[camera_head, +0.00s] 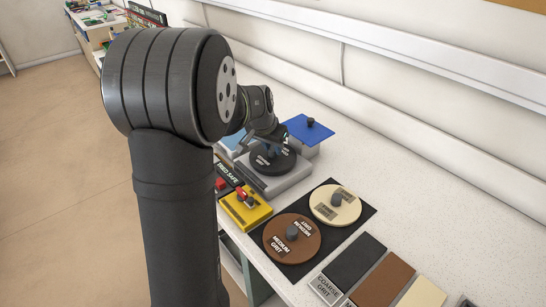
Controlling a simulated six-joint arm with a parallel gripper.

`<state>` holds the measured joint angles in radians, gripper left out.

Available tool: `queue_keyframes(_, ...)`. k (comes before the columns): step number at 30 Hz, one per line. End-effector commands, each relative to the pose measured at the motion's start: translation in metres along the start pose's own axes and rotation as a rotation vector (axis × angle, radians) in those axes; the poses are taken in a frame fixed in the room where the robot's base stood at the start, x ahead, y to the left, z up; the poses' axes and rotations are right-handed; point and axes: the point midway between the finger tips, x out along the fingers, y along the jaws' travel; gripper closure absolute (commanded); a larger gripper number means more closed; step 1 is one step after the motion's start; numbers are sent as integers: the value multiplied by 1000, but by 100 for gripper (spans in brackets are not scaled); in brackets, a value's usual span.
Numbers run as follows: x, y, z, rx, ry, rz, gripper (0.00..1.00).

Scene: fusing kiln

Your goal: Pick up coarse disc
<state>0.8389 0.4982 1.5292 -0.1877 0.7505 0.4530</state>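The coarse disc (264,161) appears to be the black disc with white lettering, too small to read surely, lying flat on a grey base (290,180). My gripper (276,147) is at the end of the dark arm, right over the middle of this disc. The fingers are small and partly hidden, so I cannot tell whether they are open or shut, or whether they touch a knob there. The disc seems to rest on the base.
A brown medium grit disc (279,245) and a cream disc (347,207) lie on a black mat (322,240). A yellow switch box (245,213) stands near the front edge. A blue-lidded box (301,134) is behind. Black (355,258), brown and cream strips lie right.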

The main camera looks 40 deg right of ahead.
Motion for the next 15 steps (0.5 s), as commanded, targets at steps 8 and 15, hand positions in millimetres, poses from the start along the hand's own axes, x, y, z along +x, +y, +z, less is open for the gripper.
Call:
queue_keyframes(8,-1,0,0,0,1,0,100)
queue_keyframes(15,-14,0,-6,1,4,-1,100)
